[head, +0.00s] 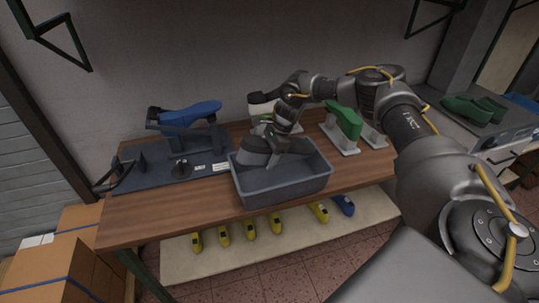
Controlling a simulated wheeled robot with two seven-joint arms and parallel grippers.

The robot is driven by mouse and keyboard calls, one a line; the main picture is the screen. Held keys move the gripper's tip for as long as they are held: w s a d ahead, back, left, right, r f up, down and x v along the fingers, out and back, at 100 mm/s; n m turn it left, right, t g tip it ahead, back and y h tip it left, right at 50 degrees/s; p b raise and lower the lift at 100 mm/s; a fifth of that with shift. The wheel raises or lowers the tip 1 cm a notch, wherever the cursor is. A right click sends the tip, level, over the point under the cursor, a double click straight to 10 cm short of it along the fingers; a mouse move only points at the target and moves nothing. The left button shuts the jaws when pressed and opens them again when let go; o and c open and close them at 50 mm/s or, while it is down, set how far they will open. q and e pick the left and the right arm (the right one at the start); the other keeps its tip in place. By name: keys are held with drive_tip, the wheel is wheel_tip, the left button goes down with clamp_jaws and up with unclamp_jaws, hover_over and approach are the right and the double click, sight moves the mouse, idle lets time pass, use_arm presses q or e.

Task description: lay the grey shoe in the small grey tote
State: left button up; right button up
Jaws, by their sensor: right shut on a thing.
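The small grey tote (282,188) stands at the front of the wooden table, open at the top. My right gripper (278,147) points down over the tote and is shut on the grey shoe (256,151). The grey shoe is at the left part of the tote's opening, partly covered by the gripper. I cannot tell whether it touches the tote's floor. My left gripper is not in view.
A blue shoe last (190,114) sits on a dark fixture (172,165) left of the tote. A green last (344,120) stands on a pale stand at the right. Yellow lasts (250,229) lie on the lower shelf. Cardboard boxes (60,265) stand at lower left.

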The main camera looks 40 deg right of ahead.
drive_tip(key=shift+f+b, duration=0.35)
drive_tip(key=shift+f, duration=0.35)
drive_tip(key=o, duration=1.3)
drive_tip(key=b+v, duration=0.3)
drive_tip(key=v, duration=0.7)
drive_tip(key=shift+d+r, duration=0.15)
drive_tip(key=shift+r, duration=0.2)
